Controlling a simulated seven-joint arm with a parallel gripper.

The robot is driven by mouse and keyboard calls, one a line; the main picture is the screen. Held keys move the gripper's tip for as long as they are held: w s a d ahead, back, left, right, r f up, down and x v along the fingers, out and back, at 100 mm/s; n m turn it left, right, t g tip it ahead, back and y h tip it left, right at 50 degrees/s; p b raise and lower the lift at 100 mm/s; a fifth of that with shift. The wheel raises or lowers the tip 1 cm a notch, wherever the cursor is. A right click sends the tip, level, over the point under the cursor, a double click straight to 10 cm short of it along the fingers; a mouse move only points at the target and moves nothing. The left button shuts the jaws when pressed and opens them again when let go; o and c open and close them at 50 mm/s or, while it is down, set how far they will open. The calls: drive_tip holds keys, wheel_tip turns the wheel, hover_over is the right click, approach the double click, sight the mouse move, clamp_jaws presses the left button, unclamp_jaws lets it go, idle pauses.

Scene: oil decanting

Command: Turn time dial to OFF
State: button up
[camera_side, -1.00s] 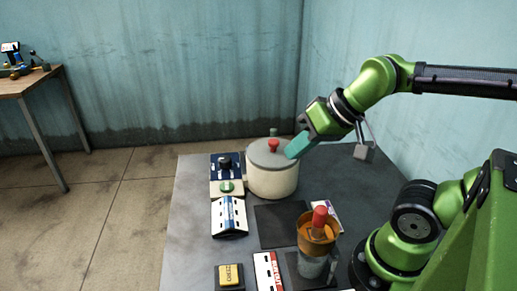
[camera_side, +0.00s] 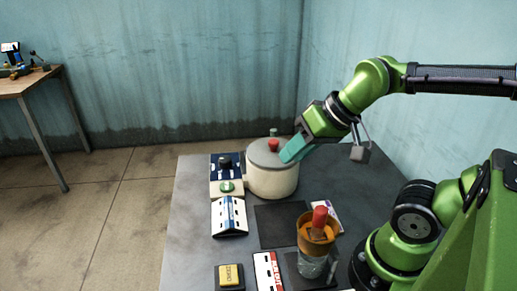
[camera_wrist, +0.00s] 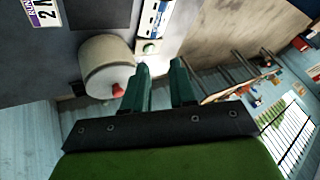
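The likely time dial is a black knob (camera_side: 224,162) on a blue and white panel (camera_side: 213,172), at the far left of the table in the side view. A green round button (camera_side: 227,186) sits just in front of it and also shows in the wrist view (camera_wrist: 149,47). The dial itself cannot be made out in the wrist view; my fingers cover that area. My gripper (camera_side: 287,158) is to the right of the dial, by the pot's lid, with teal fingers pointing down-left. In the wrist view its two fingers (camera_wrist: 160,72) are apart with nothing between them.
A cream pot (camera_side: 272,182) with a red lid knob (camera_side: 273,145) stands between my gripper and the panel. A blue-white sloped box (camera_side: 229,217), a yellow button (camera_side: 230,275) and an orange-topped jar (camera_side: 316,240) stand nearer. A dark mat (camera_side: 281,222) lies bare.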

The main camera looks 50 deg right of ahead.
drive_tip(key=o, duration=0.8)
drive_tip(key=w+d+m+g, duration=0.3)
drive_tip(key=w+d, duration=0.1)
drive_tip(key=w, duration=0.9)
drive_tip(key=shift+w+m+h, duration=0.15)
drive_tip(key=shift+m+h, duration=0.15)
drive_tip(key=m+g+h, duration=0.1)
drive_tip(key=m+g, duration=0.3)
drive_tip(key=m, duration=1.3)
hover_over(225, 158)
wheel_tip(225, 158, down, 4)
wheel_tip(225, 158, down, 16)
drive_tip(key=shift+f, duration=0.1)
drive_tip(key=c, duration=1.1)
